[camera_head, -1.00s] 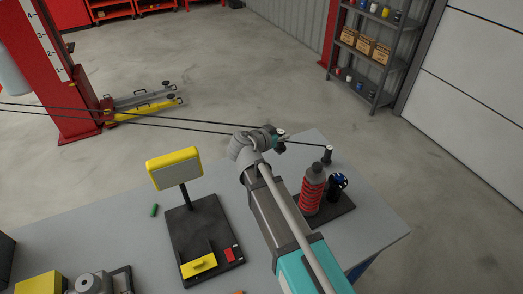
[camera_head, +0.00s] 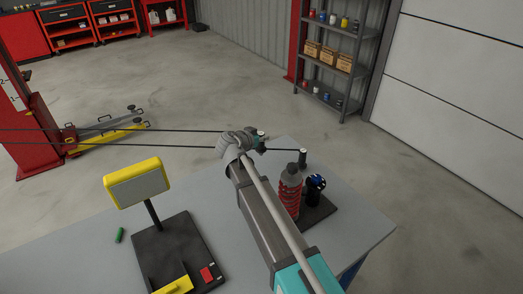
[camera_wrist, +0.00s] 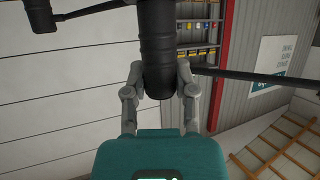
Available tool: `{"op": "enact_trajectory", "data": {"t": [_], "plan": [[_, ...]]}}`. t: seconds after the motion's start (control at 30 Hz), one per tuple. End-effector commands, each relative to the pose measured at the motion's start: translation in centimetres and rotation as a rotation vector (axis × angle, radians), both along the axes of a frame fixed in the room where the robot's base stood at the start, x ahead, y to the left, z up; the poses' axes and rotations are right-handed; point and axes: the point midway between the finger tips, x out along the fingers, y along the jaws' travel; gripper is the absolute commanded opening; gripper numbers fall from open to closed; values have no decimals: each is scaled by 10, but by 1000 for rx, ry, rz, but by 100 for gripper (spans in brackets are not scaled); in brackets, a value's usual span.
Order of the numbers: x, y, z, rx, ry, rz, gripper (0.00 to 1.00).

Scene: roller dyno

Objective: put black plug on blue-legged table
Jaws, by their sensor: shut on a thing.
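In the wrist view my gripper (camera_wrist: 158,88) is shut on a thick black cylinder, which I take to be the black plug (camera_wrist: 156,45). Dark bars or cables run from it to both sides, and the left one meets another black cylinder (camera_wrist: 42,14). In the head view my gripper (camera_head: 262,140) is over the far part of the grey-topped table (camera_head: 350,222), and my arm partly hides the held plug. One blue leg (camera_head: 352,274) shows below the table's right side. I cannot tell whether the plug touches the tabletop.
A red-and-grey bottle (camera_head: 290,192) and a black-and-blue item (camera_head: 315,188) stand right of my arm. A yellow-framed display (camera_head: 138,184) stands at left. The right tabletop is clear.

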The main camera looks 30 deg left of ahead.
Motion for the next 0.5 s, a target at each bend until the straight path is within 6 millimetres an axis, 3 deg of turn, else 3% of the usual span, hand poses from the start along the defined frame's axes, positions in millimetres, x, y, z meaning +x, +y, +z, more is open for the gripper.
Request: {"op": "enact_trajectory", "data": {"t": [0.13,0.5], "plan": [[10,2,-14,0,0,-1,0],[13,2,-15,0,0,-1,0]]}}
